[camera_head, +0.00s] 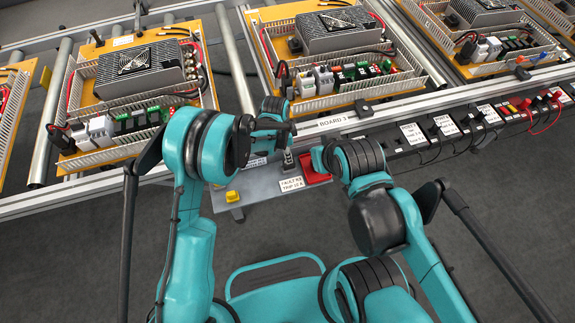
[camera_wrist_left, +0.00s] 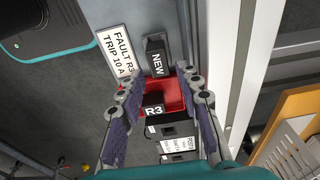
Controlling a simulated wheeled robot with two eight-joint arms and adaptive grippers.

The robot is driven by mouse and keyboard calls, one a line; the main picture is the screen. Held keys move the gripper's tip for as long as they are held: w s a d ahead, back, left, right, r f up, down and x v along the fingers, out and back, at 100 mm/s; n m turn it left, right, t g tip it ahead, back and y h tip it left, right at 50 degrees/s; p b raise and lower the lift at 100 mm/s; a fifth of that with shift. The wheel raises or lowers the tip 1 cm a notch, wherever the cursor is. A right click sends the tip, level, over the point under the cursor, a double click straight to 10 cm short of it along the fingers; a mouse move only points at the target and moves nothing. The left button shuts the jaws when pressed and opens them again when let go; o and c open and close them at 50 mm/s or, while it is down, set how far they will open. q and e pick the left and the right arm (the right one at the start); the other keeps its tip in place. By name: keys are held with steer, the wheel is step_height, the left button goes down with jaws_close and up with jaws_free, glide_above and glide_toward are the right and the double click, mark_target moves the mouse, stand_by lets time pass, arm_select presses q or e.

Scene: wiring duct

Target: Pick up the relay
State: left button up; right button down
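In the left wrist view a black block labelled NEW (camera_wrist_left: 157,60) stands on the grey shelf. A second black block labelled R3 (camera_wrist_left: 153,110) shows between the fingers, by a red tray (camera_wrist_left: 178,92); whether it sits in the tray is unclear. Which block is the relay is not marked. My left gripper (camera_wrist_left: 160,82) has its fingers apart on both sides of R3, and I see no clear grip. In the head view the red tray (camera_head: 314,172) is partly covered. My right gripper (camera_head: 325,156) is right beside it, its fingertips hard to make out.
A FAULT R3 TRIP 10 A label (camera_head: 291,184) and a yellow button (camera_head: 232,196) are on the shelf. Behind runs a conveyor with several wired boards, including BOARD 3 (camera_head: 300,87). A row of labelled black devices (camera_head: 445,130) lies at the right.

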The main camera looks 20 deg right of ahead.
arm_select(q)
steer(key=f, duration=0.1)
steer(key=f+b, duration=0.2)
steer(key=f, duration=0.1)
steer(key=shift+s+d, duration=0.15)
steer(key=shift+d, duration=0.15)
steer(key=shift+f, duration=0.45)
steer(key=shift+r, duration=0.1)
steer(key=shift+c, duration=0.5)
jaws_close()
